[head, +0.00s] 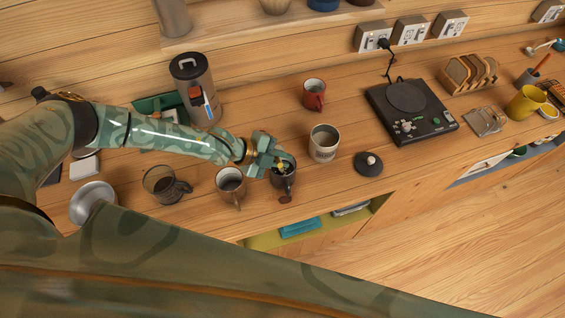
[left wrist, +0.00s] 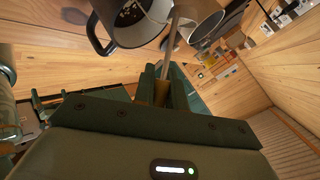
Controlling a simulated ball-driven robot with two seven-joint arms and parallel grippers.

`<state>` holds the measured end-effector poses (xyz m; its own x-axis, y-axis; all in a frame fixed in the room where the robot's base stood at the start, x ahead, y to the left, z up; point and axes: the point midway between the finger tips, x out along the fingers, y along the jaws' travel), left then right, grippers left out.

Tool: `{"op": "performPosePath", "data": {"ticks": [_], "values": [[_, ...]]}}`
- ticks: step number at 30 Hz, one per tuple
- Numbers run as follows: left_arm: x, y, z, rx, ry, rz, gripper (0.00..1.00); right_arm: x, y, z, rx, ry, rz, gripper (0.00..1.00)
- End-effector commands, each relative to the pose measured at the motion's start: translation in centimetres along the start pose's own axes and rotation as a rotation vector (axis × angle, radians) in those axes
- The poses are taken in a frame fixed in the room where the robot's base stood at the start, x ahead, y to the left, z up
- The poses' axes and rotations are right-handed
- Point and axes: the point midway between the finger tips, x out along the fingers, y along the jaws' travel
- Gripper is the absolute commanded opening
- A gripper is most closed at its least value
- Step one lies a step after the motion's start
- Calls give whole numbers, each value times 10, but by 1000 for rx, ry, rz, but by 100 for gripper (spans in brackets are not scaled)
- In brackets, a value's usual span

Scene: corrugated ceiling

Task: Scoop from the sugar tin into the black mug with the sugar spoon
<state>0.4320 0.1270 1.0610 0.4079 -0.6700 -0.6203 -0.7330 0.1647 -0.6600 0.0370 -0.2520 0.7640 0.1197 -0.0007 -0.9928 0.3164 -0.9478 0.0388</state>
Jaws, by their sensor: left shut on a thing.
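The black mug (head: 285,183) stands near the counter's front edge, its rim partly covered by my left gripper (head: 277,166). My left gripper is shut on the sugar spoon, whose thin shaft (left wrist: 172,42) runs up from the jaws in the left wrist view. The spoon's bowl cannot be made out. A dark mug (left wrist: 128,37), with pale specks inside, is beside the shaft there. My right gripper is not in view.
A dark round lid (head: 368,165) lies right of the tin. A red mug (head: 314,96) and a black hotplate (head: 420,118) are farther back. Bare counter lies between them.

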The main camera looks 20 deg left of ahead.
Motion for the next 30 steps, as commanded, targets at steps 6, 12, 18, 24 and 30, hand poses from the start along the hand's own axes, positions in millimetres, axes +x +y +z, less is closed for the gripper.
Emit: {"op": "performPosePath", "data": {"ticks": [6, 12, 18, 24, 30], "values": [[0, 2, 0, 16, -14, -6, 0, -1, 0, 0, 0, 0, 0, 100], [1, 3, -1, 34, -23, -14, 0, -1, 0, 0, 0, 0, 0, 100], [2, 4, -2, 52, -36, -21, 0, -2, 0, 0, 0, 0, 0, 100], [2, 5, -1, 69, -50, -26, 0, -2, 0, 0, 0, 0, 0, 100], [3, 6, -2, 86, -61, -34, 0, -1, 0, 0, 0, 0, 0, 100]]}}
